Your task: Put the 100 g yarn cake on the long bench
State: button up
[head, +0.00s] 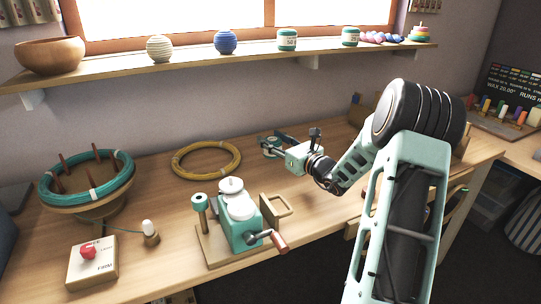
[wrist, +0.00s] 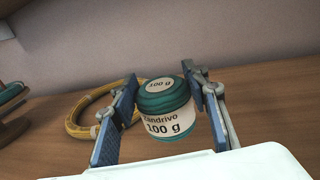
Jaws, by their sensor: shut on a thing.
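The 100 g yarn cake (wrist: 168,118) is teal with a cream label reading "100 g" on its side and top. It sits upright between the two fingers of my gripper (wrist: 160,82), which is shut on it. In the head view the cake (head: 271,141) is small and partly covered by my gripper (head: 270,147), over the back part of the long wooden bench (head: 180,185). Whether its base touches the bench or hangs just above it, I cannot tell.
A yellow ring (head: 206,160) lies left of the cake. A teal winder (head: 238,220) with a crank stands in front. A swift with teal yarn (head: 87,180) and a box with a red button (head: 92,262) are farther left. The window shelf (head: 190,52) holds other yarn.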

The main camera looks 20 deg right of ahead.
jog(key=shift+w+f, duration=0.4)
jog(key=shift+f, duration=0.05)
jog(key=shift+w+a+f+b, duration=0.1)
jog(key=shift+f+b, duration=0.1)
jog(key=shift+f, duration=0.4)
jog(key=shift+w+d+f+b, duration=0.1)
jog(key=shift+w+f+b, duration=0.1)
jog(key=shift+f, duration=0.45)
jog(key=shift+w+a+f+b, duration=0.1)
jog(key=shift+f+b, duration=0.1)
jog(key=shift+f, duration=0.4)
jog(key=shift+f, duration=0.2)
jog(key=o, duration=1.2)
jog(key=shift+c, duration=0.2)
jog(key=shift+r, duration=0.1)
jog(key=shift+s+r, duration=0.1)
jog(key=shift+r, duration=0.1)
jog(key=p+v, duration=0.2)
jog(key=v, duration=1)
jog(key=shift+f, duration=0.1)
